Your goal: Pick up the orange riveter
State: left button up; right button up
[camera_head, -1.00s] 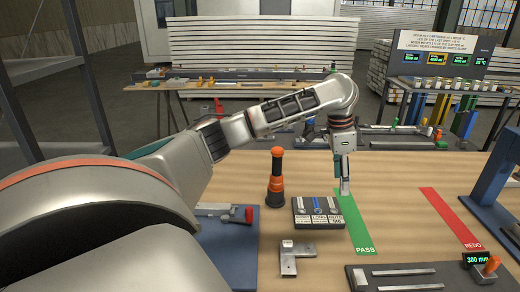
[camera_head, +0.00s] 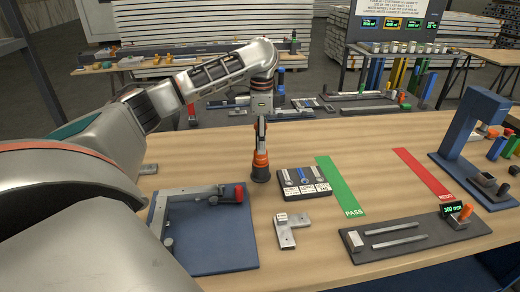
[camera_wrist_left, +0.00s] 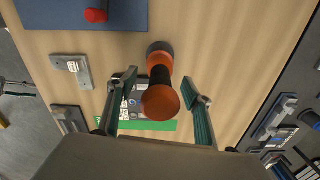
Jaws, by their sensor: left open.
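The orange riveter (camera_head: 260,170) stands upright on the wooden table, with an orange top, a black middle and an orange and black base. My left gripper (camera_head: 261,140) is above it, pointing down, and hides its upper part in the head view. In the left wrist view the riveter's round orange head (camera_wrist_left: 160,102) shows between the two open fingers of the left gripper (camera_wrist_left: 160,95), with a gap on each side. It leans toward neither finger clearly. My right gripper is not in view.
A dark tray (camera_head: 303,181) with labelled slots stands just right of the riveter. A metal bracket (camera_head: 290,231) lies in front of it. A blue plate (camera_head: 215,245) with a clamp is at the left. Green PASS (camera_head: 341,185) and red REDO (camera_head: 424,173) strips lie at the right.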

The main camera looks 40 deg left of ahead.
pick_arm(q)
jog(key=shift+s+a+f, duration=0.1)
jog(key=shift+f, duration=2.25)
jog(key=c, duration=1.2)
jog(key=shift+r, duration=0.15)
notch_tip(320, 180, up, 20)
jog(key=shift+f, duration=0.1)
jog(key=shift+o, duration=0.5)
